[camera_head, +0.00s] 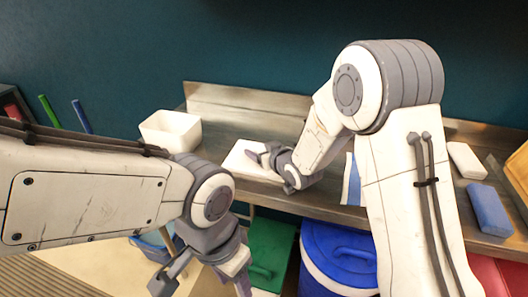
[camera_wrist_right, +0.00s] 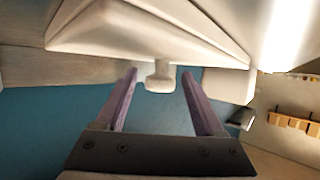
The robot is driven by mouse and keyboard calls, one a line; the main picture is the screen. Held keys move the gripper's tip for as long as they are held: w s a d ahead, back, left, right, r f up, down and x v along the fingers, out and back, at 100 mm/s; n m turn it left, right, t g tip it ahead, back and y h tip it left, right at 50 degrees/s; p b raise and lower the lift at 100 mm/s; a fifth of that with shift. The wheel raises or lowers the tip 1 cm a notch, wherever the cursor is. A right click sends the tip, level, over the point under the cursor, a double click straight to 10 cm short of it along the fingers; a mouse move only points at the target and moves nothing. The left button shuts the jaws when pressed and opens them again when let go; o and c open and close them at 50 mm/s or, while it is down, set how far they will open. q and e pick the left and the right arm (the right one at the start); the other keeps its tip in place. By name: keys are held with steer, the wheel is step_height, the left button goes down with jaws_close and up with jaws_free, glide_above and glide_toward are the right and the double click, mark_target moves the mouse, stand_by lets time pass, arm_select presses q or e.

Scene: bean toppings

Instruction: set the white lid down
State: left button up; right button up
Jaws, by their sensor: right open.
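The white lid (camera_head: 248,165) lies flat on or just over the metal counter; the head view does not settle which. In the right wrist view the lid (camera_wrist_right: 150,38) fills the top, with its small knob (camera_wrist_right: 160,78) facing me. My right gripper (camera_head: 262,152) is at the lid. Its two purple fingers are apart, one on each side of the knob, with gaps showing in the right wrist view (camera_wrist_right: 160,88). My left gripper (camera_head: 205,280) hangs low in front of the counter, partly cut off by the bottom edge; its jaw opening is unclear.
A white open container (camera_head: 171,132) stands on the counter (camera_head: 240,107) left of the lid. A blue-and-white cloth-like item (camera_head: 351,180), a white block (camera_head: 466,160) and a blue block (camera_head: 489,209) lie to the right. Green (camera_head: 270,250) and blue (camera_head: 338,262) lidded bins stand below.

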steer(key=v, duration=1.2)
steer(key=shift+s+a+f, duration=0.1)
steer(key=shift+s, duration=0.25)
steer(key=s+f+n+g+h, duration=0.2)
steer(key=s+g+h, duration=0.3)
steer(key=s+g, duration=0.7)
steer(key=s, duration=1.6)
steer(key=shift+s, duration=0.25)
